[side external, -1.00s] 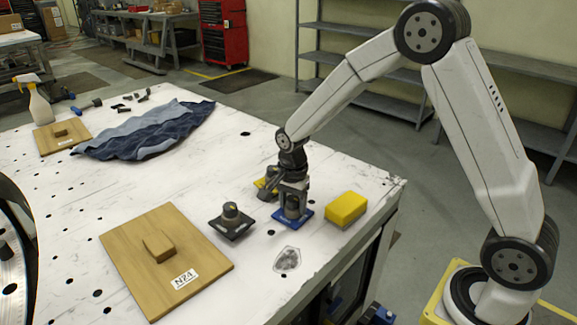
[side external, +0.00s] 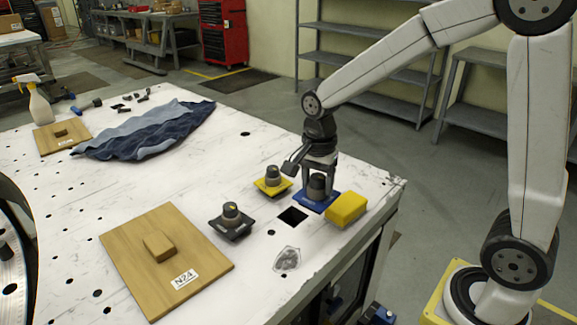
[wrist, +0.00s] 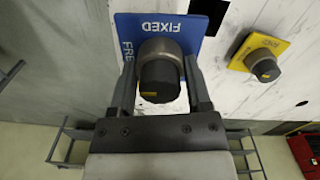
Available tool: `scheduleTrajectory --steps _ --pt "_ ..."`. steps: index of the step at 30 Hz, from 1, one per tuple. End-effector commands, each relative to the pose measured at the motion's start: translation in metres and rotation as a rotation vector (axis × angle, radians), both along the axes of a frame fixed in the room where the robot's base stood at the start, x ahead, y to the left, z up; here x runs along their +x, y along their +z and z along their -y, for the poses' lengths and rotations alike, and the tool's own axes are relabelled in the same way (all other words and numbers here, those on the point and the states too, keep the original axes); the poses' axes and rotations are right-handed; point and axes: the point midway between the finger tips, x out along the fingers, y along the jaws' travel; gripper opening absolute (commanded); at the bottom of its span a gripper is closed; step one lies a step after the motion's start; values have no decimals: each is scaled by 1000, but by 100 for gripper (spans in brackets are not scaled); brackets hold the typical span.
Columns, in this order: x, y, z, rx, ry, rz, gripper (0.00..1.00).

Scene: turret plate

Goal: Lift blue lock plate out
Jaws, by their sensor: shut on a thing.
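The blue lock plate (side external: 314,206) has a dark round knob (side external: 317,186) on top. In the wrist view the plate (wrist: 213,47) shows the words FIXED and part of FREE. My gripper (side external: 318,192) is shut on the knob, with one finger on each side of it in the wrist view (wrist: 160,68). The plate is out of the square hole (side external: 292,216) in the table, which now shows dark and empty. The plate is behind and right of the hole and looks roughly level; its height above the table is hard to tell.
A yellow block (side external: 346,210) is close by at right, near the table edge. A yellow knobbed plate (side external: 272,184) and a black knobbed plate (side external: 232,222) are to the left. A wooden board (side external: 170,270) marked N24 lies front left, a blue cloth (side external: 145,130) behind.

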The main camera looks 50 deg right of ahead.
Motion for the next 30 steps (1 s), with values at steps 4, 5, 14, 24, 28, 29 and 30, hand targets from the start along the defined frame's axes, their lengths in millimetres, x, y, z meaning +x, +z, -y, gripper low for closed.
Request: scheduleTrajectory --steps 4,5,14,24,28,29,30 --pt "-21 10 -1 0 0 4 0" --pt "-25 12 -1 0 0 5 0" --pt "-55 26 -1 0 0 4 0" --pt "-70 31 -2 0 0 2 0" --pt "-71 32 -2 0 0 1 0" --pt "-71 32 -2 0 0 1 0" --pt "-71 32 -2 0 0 1 0"
